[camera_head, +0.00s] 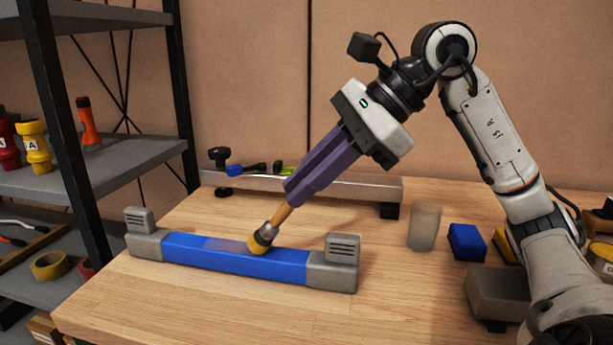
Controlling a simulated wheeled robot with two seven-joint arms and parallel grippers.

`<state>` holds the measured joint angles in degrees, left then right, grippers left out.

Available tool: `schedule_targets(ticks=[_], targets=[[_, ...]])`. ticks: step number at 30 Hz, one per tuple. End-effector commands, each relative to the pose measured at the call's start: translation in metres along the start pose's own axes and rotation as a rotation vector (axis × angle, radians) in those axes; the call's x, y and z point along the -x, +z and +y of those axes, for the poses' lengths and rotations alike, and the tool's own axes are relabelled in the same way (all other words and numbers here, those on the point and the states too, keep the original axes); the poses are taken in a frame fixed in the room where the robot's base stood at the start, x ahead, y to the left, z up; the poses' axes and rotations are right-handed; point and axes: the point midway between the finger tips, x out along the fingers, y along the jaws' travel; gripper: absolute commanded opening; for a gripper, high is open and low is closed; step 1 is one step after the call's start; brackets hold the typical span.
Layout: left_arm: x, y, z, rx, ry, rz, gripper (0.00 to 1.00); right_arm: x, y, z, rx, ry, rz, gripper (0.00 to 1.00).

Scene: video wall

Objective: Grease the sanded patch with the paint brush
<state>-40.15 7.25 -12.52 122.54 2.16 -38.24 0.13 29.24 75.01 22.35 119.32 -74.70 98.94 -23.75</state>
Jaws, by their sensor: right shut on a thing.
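My right gripper (300,195) is shut on the wooden handle of the paint brush (284,213). The brush slants down to the left, with a metal ferrule and a yellowish bristle end (258,246). The bristle end is at the top of a blue bar (200,252) with grey end blocks, which lies on the bench. A duller, greyish patch (222,244) shows on the blue bar just left of the bristles; this looks like the sanded patch. The bristles appear to touch the bar near the patch's right end. My left gripper is not in view.
A metal rail (345,186) with a black knob runs behind the bar on the wooden bench (200,310). A translucent cup (424,227), a blue block (466,242) and a grey block (497,291) stand at right. A shelf rack (125,170) with tools is at left. The bench front is clear.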

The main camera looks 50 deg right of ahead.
Motion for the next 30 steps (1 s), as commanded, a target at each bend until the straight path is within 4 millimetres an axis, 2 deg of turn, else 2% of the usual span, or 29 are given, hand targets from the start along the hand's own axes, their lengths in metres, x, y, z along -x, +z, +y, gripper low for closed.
schedule_targets(ticks=[1,9,14,24,30], targets=[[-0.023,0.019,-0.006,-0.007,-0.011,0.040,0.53,-0.008,0.000,0.001,-0.002,0.010,0.002,0.00],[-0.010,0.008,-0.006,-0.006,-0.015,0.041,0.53,-0.023,0.012,-0.007,0.002,0.010,0.006,0.00],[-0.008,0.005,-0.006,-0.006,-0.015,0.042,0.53,-0.026,0.014,-0.009,0.002,0.011,0.007,0.00],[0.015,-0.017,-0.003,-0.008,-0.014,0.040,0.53,-0.038,0.031,-0.019,0.000,0.011,0.008,0.00],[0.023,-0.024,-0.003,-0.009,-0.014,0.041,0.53,-0.045,0.036,-0.022,0.001,0.009,0.007,0.00]])
